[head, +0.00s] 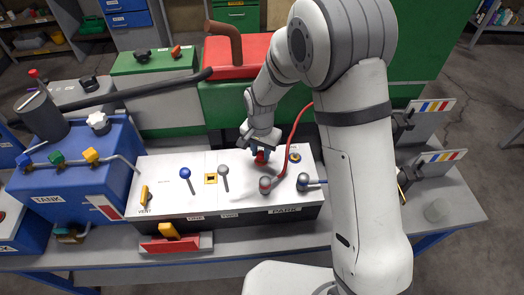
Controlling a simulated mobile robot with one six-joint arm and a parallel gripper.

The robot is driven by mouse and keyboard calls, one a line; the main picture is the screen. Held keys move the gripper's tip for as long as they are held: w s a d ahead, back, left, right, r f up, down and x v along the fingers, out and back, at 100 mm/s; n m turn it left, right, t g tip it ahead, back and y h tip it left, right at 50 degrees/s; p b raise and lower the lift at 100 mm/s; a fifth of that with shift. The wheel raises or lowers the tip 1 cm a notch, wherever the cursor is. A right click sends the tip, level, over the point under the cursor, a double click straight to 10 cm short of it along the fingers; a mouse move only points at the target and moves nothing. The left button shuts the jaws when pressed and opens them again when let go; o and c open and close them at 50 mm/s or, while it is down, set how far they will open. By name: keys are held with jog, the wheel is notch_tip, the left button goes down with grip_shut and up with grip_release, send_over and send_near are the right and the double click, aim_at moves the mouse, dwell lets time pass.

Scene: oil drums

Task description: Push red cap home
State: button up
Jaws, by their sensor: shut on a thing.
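My arm reaches down from the upper right to the white-topped panel box (205,170). My gripper (261,149) points down over the right half of the panel top. I cannot tell whether the cap is fully seated or a little raised.
A red hose (295,130) curves down to a dark round fitting (265,184) close to the gripper. A blue tank (85,165) stands left.

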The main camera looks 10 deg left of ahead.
aim_at(262, 154)
jog(key=shift+f+b, duration=0.4)
jog(key=shift+f, duration=0.1)
jog(key=o, duration=1)
jog(key=shift+r, duration=0.1)
notch_tip(262, 154, up, 8)
jog(key=shift+f+b, duration=0.2)
jog(key=shift+b, duration=0.25)
jog(key=shift+d+r, duration=0.15)
jog(key=shift+r, duration=0.1)
jog(key=s+d+r+n+t, duration=0.1)
jog(key=s+d+r, duration=0.2)
jog(key=d+r, duration=0.3)
jog(key=s+d+r+n+t, duration=0.1)
jog(key=s+d+r, duration=0.35)
jog(key=d, duration=0.45)
jog(key=s+d+r+n+t, duration=0.1)
jog(key=s+d+r, duration=0.1)
jog(key=s+d, duration=0.6)
jog(key=s, duration=0.3)
jog(key=shift+d+r+n, duration=0.3)
jog(key=shift+d+r, duration=0.1)
